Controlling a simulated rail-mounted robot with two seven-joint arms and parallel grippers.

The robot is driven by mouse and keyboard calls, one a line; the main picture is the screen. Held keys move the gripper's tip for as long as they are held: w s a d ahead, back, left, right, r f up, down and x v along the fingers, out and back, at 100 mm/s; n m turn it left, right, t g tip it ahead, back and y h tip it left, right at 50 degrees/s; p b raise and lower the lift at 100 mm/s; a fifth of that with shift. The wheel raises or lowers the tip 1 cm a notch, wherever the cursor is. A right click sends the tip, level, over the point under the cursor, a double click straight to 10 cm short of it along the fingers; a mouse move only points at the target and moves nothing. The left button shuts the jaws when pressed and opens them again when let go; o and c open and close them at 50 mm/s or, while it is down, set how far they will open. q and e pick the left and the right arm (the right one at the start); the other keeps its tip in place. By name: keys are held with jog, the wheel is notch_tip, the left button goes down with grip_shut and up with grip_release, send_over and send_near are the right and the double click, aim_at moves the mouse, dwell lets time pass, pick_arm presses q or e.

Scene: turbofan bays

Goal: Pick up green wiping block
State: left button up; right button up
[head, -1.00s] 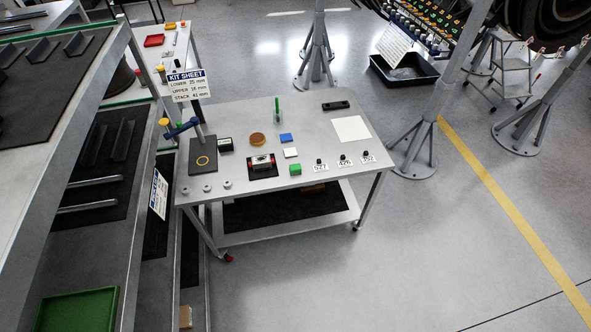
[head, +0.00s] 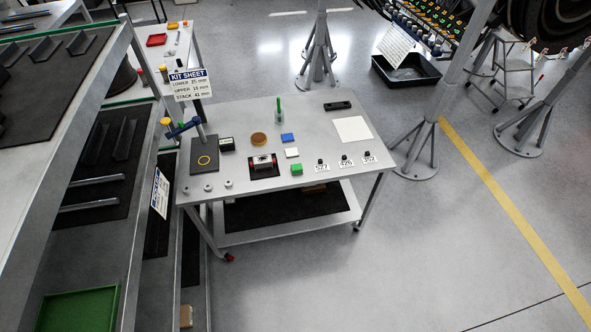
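The green wiping block (head: 296,169) is a small bright green block. It sits near the front edge of the grey wheeled table (head: 310,112), in the middle of the head view. It lies just right of a black pad with a small device, and left of the number tags. Nothing covers it. Neither of my grippers shows in the head view.
A kit sheet sign (head: 190,84) stands at the back left. Shelving (head: 140,190) flanks the left; floor in front is clear.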

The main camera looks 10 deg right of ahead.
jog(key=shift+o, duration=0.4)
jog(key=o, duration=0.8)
